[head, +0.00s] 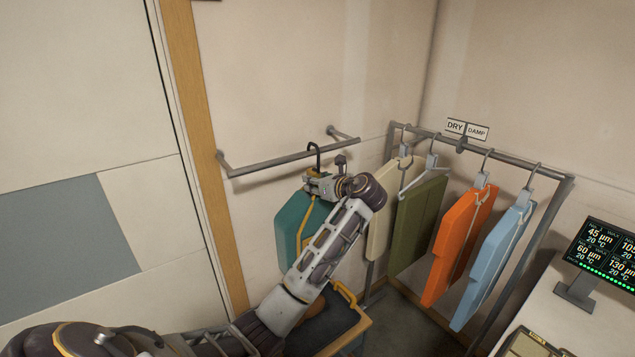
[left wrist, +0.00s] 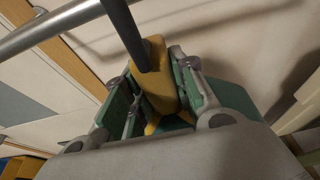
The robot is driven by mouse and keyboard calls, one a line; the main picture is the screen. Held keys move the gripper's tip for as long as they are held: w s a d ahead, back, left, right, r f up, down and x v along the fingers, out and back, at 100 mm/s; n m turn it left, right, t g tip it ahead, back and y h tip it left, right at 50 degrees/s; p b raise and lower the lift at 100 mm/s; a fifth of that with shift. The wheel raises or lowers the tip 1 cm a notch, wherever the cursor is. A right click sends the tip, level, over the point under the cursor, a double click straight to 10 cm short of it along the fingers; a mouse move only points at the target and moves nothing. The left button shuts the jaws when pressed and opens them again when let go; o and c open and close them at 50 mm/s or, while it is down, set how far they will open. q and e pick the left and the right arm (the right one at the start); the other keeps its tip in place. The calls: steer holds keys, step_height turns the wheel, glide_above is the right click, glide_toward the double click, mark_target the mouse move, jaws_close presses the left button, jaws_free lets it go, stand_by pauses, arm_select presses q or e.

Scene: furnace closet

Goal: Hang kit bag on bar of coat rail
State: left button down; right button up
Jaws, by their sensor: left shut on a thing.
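The teal kit bag (head: 293,222) has a yellow strap and a dark hook (head: 318,160) on top. My left gripper (head: 318,183) is shut on the yellow block (left wrist: 155,75) at the foot of the hook, with the bag hanging below. The wall bar of the coat rail (head: 270,162) runs behind the hook. The hook's curved top reaches the bar's height in the head view; I cannot tell whether it is around the bar. In the left wrist view the bar (left wrist: 50,30) passes at upper left by the hook shaft (left wrist: 122,30). My right gripper is not in view.
A corner rack (head: 550,173) to the right holds several hanging garments, including an olive one (head: 418,225) and an orange one (head: 458,245). A DRY/DAMP sign (head: 466,129) is above it. A display (head: 605,250) stands at right. The wall bar is otherwise bare.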

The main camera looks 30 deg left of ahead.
arm_select(q)
steer(key=shift+a, duration=0.25)
steer(key=shift+w+a+r+p, duration=0.2)
steer(key=shift+a+p, duration=0.25)
steer(key=shift+p, duration=0.55)
steer(key=shift+w+a, duration=0.4)
steer(key=shift+a, duration=0.5)
steer(key=shift+w+a, duration=0.35)
steer(key=shift+a, duration=0.5)
stand_by(2.1)
steer(key=shift+f, duration=1.55)
stand_by(1.4)
